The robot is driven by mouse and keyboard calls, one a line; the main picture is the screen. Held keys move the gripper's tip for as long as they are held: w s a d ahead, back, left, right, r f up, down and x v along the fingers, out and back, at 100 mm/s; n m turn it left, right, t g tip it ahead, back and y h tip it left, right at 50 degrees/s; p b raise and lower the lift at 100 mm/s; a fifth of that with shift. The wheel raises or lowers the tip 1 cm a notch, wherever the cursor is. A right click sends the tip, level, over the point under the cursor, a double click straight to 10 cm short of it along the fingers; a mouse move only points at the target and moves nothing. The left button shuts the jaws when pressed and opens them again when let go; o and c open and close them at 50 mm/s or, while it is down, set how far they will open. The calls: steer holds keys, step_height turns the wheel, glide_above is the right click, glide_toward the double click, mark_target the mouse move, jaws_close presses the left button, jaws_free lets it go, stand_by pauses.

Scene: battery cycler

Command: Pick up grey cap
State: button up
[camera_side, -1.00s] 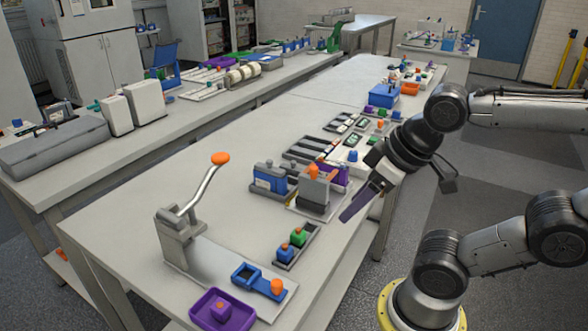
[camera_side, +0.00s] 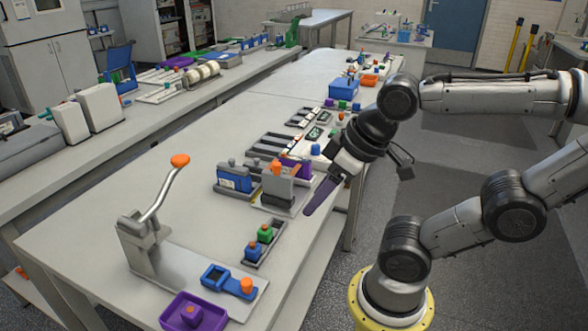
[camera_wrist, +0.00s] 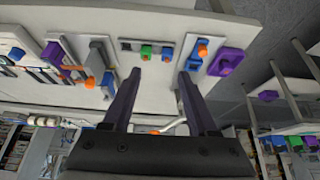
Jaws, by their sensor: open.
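I cannot make out a separate grey cap with certainty. A grey block with an orange top (camera_side: 278,187) stands near the table's right edge. It also shows in the wrist view (camera_wrist: 98,52), left of my fingers. My gripper (camera_side: 310,210) has dark purple fingers and hangs to the right of this block in the side view, near the table edge. In the wrist view its two fingers (camera_wrist: 159,74) are spread apart with nothing held between them. A small dark tray (camera_side: 262,245) holds a green cap (camera_side: 265,233) and a blue cap (camera_side: 252,251).
A lever press with an orange knob (camera_side: 180,161) stands at the left on the table. A blue holder (camera_side: 215,277) and a purple tray (camera_side: 170,312) lie in front. A blue-and-grey device (camera_side: 234,180) is beside the grey block. The table's left middle is clear.

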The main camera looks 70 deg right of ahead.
stand_by(0.3)
steer(key=w+d+r+m+h, duration=0.2)
steer(key=w+d+r+m, duration=0.2)
steer(key=w+r+m, duration=0.35)
steer(key=m+g+h, duration=0.2)
steer(key=m+g, duration=0.3)
steer(key=m, duration=0.3)
glide_above(256, 159)
steer(key=s+a, duration=0.1)
steer(key=a, duration=0.2)
step_height(256, 159, down, 18)
steer(key=shift+n+t, duration=0.25)
steer(key=shift+t, duration=0.05)
steer(key=shift+x, duration=3.15)
steer(key=shift+d+r, duration=0.1)
steer(key=shift+r, duration=0.05)
jaws_close()
